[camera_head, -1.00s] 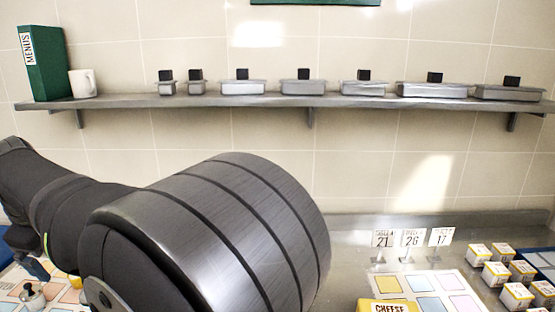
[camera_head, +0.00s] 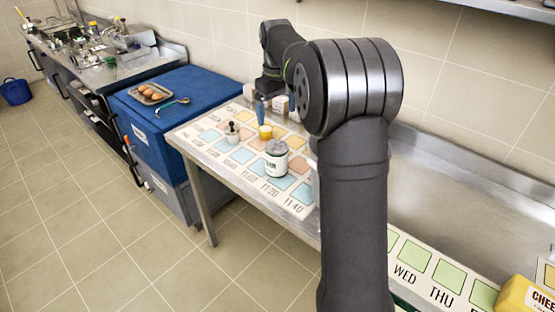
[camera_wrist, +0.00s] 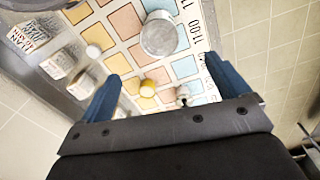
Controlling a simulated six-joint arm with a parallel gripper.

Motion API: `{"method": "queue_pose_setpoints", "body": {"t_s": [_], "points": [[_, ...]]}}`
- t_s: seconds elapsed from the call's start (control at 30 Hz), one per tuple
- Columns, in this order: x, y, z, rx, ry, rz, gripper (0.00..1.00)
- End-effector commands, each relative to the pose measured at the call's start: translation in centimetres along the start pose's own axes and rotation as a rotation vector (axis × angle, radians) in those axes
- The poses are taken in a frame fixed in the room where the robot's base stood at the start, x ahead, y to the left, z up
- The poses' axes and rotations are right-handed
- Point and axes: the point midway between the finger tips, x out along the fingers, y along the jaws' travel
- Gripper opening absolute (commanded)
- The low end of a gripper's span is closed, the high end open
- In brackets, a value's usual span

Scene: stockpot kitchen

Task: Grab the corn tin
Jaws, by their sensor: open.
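No label clearly reading corn can be made out, so I cannot tell which item is the corn tin. A white tin with a grey top (camera_head: 276,160) stands upright on the coloured chart mat. A grey-topped round tin, probably the same one, shows near the top of the wrist view (camera_wrist: 159,35). My gripper (camera_wrist: 165,65), with blue fingers, is open and empty, pointing down over the mat. In the head view my gripper (camera_head: 275,107) is at the mat's far side, partly hidden by my arm. A small yellow item (camera_head: 265,132) also shows in the wrist view (camera_wrist: 148,88).
A small pestle pot (camera_head: 232,132) stands on the mat (camera_head: 187,134). White labelled containers (camera_wrist: 57,65) line the wall side. A yellow cheese block (camera_head: 526,298) is at right. A blue box (camera_head: 165,122) with an egg tray (camera_head: 151,94) stands left.

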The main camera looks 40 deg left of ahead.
Motion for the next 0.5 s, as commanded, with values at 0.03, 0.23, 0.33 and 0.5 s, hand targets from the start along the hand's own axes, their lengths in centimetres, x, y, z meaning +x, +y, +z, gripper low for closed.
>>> {"method": "queue_pose_setpoints", "body": {"t_s": [0.03, 0.23, 0.33, 0.5], "points": [[0.5, 0.3, -0.2, 0.006, -0.007, -0.01, 0.93], [2.5, 0.5, -0.3, 0.011, -0.015, -0.022, 0.93], [4.6, 0.4, -0.2, 0.011, -0.017, -0.023, 0.93], [8.3, 0.4, -0.2, 0.011, -0.015, -0.022, 0.93]]}}
